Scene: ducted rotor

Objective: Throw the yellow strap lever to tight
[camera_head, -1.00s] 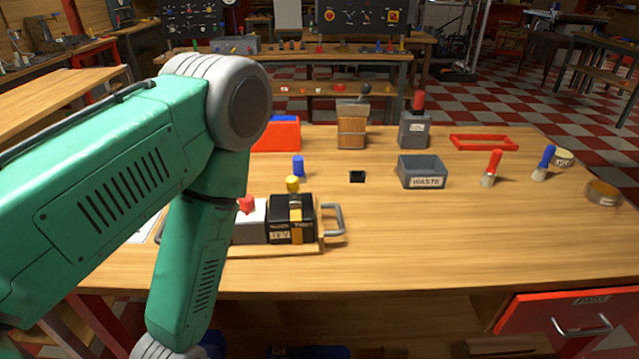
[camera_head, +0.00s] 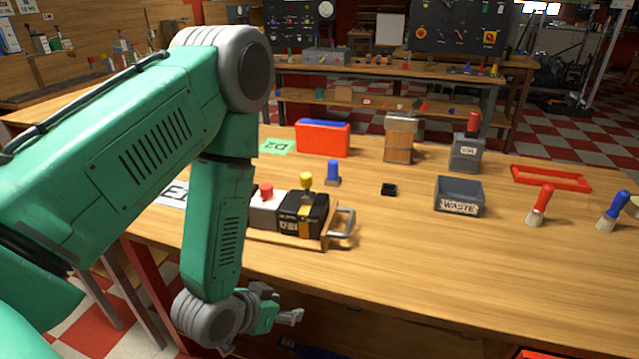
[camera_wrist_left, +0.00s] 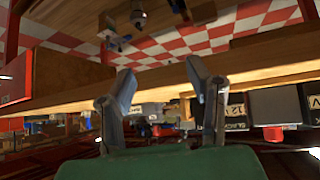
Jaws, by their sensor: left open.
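The yellow-knobbed strap lever (camera_head: 306,180) stands up on top of a black box (camera_head: 300,215) with a yellow strap and a label, in the head view. The box sits at the right end of a wooden tray (camera_head: 290,238), beside a light block with a red knob (camera_head: 266,190). My left gripper (camera_head: 292,317) is low, in front of and below the table edge, apart from the box. Its two fingers (camera_wrist_left: 162,88) are spread and empty in the left wrist view. I cannot make out the yellow knob there. My right gripper is out of view.
A metal handle (camera_head: 343,222) sticks out at the tray's right end. A blue-topped peg (camera_head: 333,173) stands behind it. The table's front right is clear.

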